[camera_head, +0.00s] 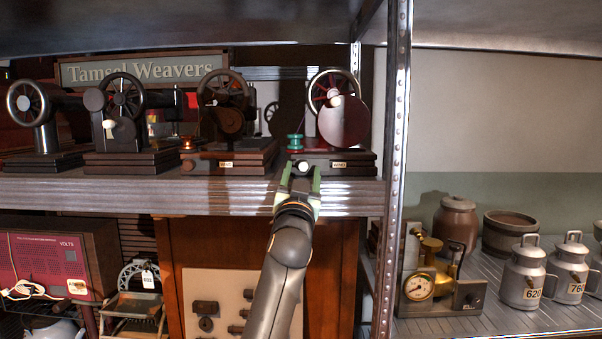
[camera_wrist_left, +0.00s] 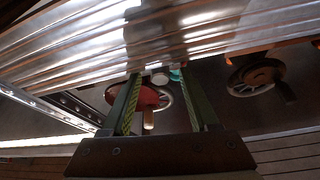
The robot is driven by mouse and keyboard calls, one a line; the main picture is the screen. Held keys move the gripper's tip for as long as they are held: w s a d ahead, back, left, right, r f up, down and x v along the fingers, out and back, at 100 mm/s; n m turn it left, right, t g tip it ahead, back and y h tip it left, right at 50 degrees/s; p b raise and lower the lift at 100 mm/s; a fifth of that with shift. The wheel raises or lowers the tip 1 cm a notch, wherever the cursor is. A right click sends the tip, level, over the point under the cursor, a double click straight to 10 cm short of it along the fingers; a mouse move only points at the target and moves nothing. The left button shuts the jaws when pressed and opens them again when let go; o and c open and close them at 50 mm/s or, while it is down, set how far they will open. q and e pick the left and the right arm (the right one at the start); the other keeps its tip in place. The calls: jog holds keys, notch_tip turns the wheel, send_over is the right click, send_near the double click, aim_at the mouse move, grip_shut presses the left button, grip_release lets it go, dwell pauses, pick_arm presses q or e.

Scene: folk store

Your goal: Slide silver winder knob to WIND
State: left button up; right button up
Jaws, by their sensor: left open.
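The winder at the right end of the shelf has a dark base (camera_head: 358,158), a spoked wheel and a dark red disc (camera_head: 343,122). A small silver knob (camera_head: 303,166) sits on the front of its base, left of a small pale label (camera_head: 339,165) whose lettering is too small to read surely. The knob also shows in the left wrist view (camera_wrist_left: 160,78), near the teal spool (camera_wrist_left: 175,74). My left gripper (camera_head: 300,176) is open and empty, its green fingers just below and in front of the knob. Contact cannot be told. My right gripper is not in view.
The metal shelf edge (camera_head: 200,196) runs just under the winder. A steel upright (camera_head: 393,150) stands close on its right. Another winder (camera_head: 227,160) with a pale label stands to the left, with dark sewing machines (camera_head: 124,120) beyond. A teal spool (camera_head: 295,141) stands above the knob.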

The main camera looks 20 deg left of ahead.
pick_arm(q)
grip_shut()
dwell(0.5)
dwell(1.0)
